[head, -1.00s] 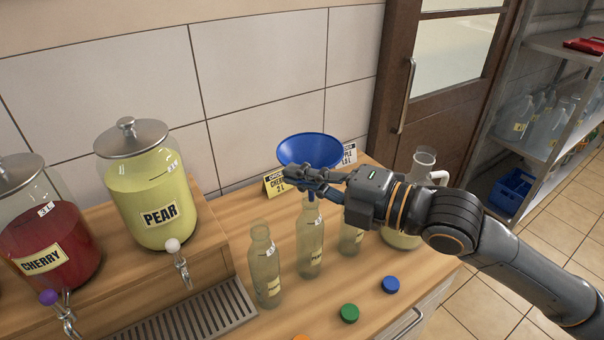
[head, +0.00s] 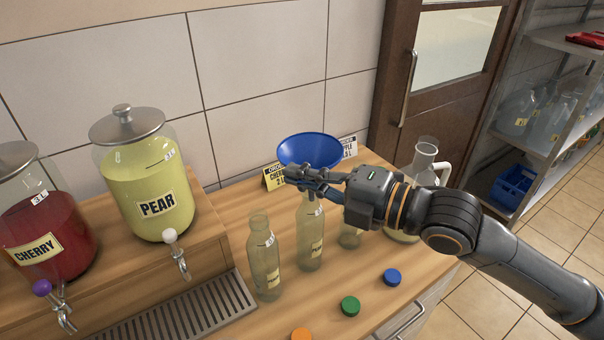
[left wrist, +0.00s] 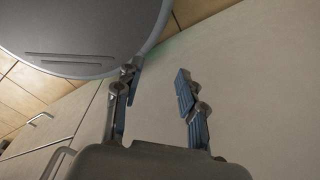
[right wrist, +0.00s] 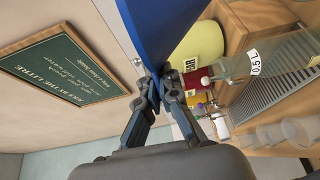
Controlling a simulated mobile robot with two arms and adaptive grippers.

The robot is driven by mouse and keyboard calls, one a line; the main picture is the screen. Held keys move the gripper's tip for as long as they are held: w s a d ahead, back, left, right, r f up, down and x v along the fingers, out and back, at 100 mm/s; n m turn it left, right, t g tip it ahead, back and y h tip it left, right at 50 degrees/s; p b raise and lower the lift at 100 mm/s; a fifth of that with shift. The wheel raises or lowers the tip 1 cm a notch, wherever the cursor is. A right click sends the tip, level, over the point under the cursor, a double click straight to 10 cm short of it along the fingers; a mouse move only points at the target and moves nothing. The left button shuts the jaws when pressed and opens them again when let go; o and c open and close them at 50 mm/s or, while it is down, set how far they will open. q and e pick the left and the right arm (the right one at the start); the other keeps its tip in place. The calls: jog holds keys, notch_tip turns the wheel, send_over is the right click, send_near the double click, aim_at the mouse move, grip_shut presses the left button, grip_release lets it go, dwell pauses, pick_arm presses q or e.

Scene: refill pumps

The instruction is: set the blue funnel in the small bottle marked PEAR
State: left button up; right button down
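The blue funnel (head: 308,149) is held upright above the middle small bottle (head: 310,240). My right gripper (head: 300,176) is shut on the funnel's side, and the right wrist view shows its fingers (right wrist: 163,82) pinching the blue wall (right wrist: 168,25). The funnel's spout is largely hidden behind the gripper, so I cannot tell whether it is inside the bottle's neck. Another small bottle (head: 264,262) stands to the left and a third (head: 350,237) to the right, partly covered by my arm. Their small labels are too blurred to read surely. My left gripper (left wrist: 157,82) is open and empty.
Dispensers marked PEAR (head: 145,185) and CHERRY (head: 40,230) stand on a raised shelf at left, above a drip grate (head: 185,312). Green (head: 350,306), blue (head: 392,277) and orange (head: 301,335) caps lie in front. A glass jug (head: 425,160) stands behind my right arm.

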jog(key=shift+f, duration=0.4)
jog(key=c, duration=1.4)
grip_release()
jog(key=shift+c, duration=0.2)
jog(key=v, duration=1.2)
